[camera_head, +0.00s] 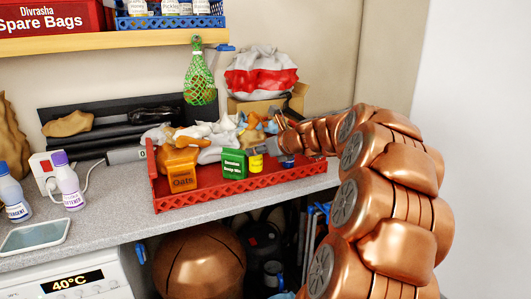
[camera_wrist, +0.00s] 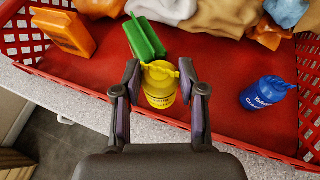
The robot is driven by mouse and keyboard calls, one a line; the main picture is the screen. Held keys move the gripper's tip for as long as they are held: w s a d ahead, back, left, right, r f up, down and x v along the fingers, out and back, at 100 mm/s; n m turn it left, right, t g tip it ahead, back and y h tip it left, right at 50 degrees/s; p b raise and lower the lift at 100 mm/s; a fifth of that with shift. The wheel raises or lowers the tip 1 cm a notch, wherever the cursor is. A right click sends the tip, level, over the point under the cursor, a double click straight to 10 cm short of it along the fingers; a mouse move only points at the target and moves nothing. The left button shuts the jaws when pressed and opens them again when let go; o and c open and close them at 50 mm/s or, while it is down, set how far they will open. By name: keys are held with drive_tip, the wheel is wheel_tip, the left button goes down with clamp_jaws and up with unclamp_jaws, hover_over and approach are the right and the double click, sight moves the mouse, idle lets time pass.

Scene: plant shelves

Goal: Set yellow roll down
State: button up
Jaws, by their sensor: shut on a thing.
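The yellow roll (camera_wrist: 160,90) is a small yellow, jar-like thing with a dark printed label and a ruffled top. My gripper (camera_wrist: 159,76) has one finger on each side of it and is shut on it, over the front part of the red basket (camera_wrist: 240,137). In the head view the yellow roll (camera_head: 256,162) shows beside the green box, low in the basket (camera_head: 230,194). It looks upright; I cannot tell whether its base touches the basket floor. My gripper (camera_head: 284,138) reaches in from the right.
The green box (camera_wrist: 147,40) stands just behind the roll, close to my left finger. An orange oats pack (camera_wrist: 67,32) is at left, a blue jar (camera_wrist: 266,93) at right. Crumpled bags fill the back. Red basket floor is bare between roll and blue jar.

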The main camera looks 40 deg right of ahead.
drive_tip(key=shift+w+d+f, duration=0.7)
drive_tip(key=shift+d, duration=0.4)
drive_tip(key=shift+w+d+f, duration=0.65)
drive_tip(key=shift+d+f, duration=0.1)
drive_tip(key=shift+d, duration=0.4)
drive_tip(key=shift+w+d+f, duration=0.7)
drive_tip(key=shift+d, duration=0.4)
drive_tip(key=shift+f, duration=0.15)
drive_tip(key=o, duration=1.1)
drive_tip(key=shift+o, duration=0.2)
drive_tip(key=v, duration=1.2)
